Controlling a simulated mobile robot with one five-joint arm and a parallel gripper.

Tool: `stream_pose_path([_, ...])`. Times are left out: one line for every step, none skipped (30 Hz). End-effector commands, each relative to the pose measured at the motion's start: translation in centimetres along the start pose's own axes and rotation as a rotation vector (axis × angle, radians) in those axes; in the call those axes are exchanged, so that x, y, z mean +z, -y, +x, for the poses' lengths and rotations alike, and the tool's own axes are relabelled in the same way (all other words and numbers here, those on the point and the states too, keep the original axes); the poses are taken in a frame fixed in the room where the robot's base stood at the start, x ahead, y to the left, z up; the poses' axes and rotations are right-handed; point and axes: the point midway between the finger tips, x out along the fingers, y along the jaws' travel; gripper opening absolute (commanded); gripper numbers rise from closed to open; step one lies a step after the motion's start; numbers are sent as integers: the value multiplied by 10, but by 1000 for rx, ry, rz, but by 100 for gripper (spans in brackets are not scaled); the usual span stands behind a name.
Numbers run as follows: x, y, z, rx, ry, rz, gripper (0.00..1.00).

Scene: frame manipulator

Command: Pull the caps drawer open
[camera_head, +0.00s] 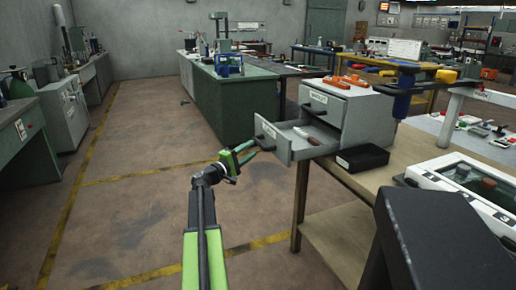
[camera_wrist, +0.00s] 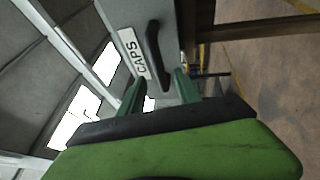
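The caps drawer (camera_head: 276,147) is the lower drawer of a grey two-drawer cabinet (camera_head: 368,118). It stands well out from the cabinet, and its inside shows with a few small items in it. In the wrist view its front carries a white CAPS label (camera_wrist: 132,52) and a black bar handle (camera_wrist: 154,50). My gripper (camera_head: 258,146) is just in front of the drawer front in the head view. In the wrist view my gripper's green fingers (camera_wrist: 160,88) are apart, with the handle's near end between them. I cannot see contact with the handle.
The upper drawer (camera_head: 318,103) is closed. Orange parts (camera_head: 346,81) lie on the cabinet top. The cabinet stands on a wooden workbench (camera_head: 430,147), with a black box (camera_head: 362,158) in front of it. The floor (camera_head: 150,190) to the left is clear.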

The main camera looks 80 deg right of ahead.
Motion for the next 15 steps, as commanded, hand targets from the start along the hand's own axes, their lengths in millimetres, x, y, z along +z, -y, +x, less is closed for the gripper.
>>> stream_pose_path([2, 3, -18, 0, -3, 1, 40])
stream_pose_path([2, 3, -26, 0, -3, 1, 40])
stream_pose_path([1, 3, -38, 0, -4, 1, 40])
stream_pose_path([2, 3, -46, 1, -3, 0, 40])
stream_pose_path([2, 2, -54, 1, -4, 0, 40])
stream_pose_path([1, 2, -64, 1, -4, 0, 40])
stream_pose_path([2, 2, -70, 1, -3, -1, 40])
stream_pose_path([1, 2, -77, 1, -4, -1, 40])
stream_pose_path([2, 2, -84, 1, -3, -1, 40])
stream_pose_path([2, 2, -89, 1, -1, -1, 40])
stream_pose_path([2, 2, -93, 1, -1, -1, 40])
stream_pose_path([1, 1, -98, 1, -2, -1, 40])
stream_pose_path([1, 1, -100, 1, -1, -1, 40])
stream_pose_path([1, 1, -103, 1, -1, -1, 40])
stream_pose_path([1, 1, -105, 1, 0, -1, 40])
